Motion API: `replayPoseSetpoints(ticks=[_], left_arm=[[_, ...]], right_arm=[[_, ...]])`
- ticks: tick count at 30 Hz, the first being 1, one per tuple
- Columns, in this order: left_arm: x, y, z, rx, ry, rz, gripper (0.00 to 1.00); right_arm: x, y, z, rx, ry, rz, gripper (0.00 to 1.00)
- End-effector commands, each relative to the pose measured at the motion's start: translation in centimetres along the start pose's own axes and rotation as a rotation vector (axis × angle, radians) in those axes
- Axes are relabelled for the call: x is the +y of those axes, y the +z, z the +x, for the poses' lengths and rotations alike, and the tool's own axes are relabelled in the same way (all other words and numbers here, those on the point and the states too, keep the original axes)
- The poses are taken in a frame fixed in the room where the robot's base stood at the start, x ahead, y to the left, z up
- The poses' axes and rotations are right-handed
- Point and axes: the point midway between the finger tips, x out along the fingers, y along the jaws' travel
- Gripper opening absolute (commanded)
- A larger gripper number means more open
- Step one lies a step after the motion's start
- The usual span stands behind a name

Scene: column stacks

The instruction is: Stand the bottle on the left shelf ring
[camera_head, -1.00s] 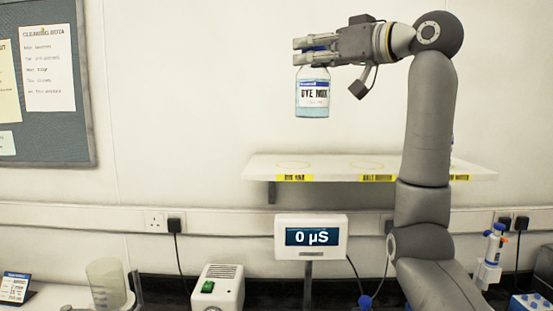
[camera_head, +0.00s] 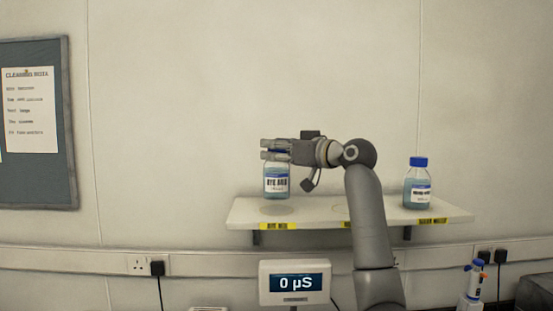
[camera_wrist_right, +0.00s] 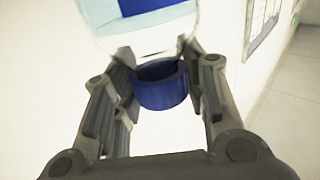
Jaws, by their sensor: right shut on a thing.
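The bottle (camera_head: 277,184) has a blue cap, a white label and pale blue liquid, and is upright. My right gripper (camera_head: 270,150) comes from the right and is shut on its cap. In the right wrist view the fingers (camera_wrist_right: 160,65) close around the blue cap (camera_wrist_right: 163,88). The left shelf ring (camera_head: 278,210) is a faint mark behind a yellow label on the white shelf (camera_head: 320,211). The bottle's base appears a little above the ring, with shade beneath it. My left gripper is not in view.
Another blue-capped bottle (camera_head: 418,185) stands at the shelf's right end. My right arm covers part of the shelf's middle. A meter display (camera_head: 294,282) stands below the shelf. The wall above is clear.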

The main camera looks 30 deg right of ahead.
Motion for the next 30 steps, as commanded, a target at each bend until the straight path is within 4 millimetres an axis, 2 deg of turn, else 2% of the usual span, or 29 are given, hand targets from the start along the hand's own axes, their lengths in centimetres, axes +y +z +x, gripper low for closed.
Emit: replayPoseSetpoints(ticks=[9, 22, 23, 27, 30], left_arm=[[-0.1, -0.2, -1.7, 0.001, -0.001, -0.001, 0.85], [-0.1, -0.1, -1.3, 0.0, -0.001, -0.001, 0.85], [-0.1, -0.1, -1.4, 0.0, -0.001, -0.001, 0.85], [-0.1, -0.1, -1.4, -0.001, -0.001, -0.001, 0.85], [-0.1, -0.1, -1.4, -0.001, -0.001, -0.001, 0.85]], right_arm=[[0.0, 2.7, 0.1, 0.001, -0.002, 0.001, 0.0], [0.0, 3.4, 0.1, 0.002, -0.001, 0.001, 0.0], [0.0, 3.5, 0.1, -0.002, -0.001, 0.001, 0.42], [0.0, 3.5, 0.1, -0.003, -0.001, 0.001, 0.6], [0.0, 3.4, 0.1, -0.003, -0.001, 0.001, 0.61]])
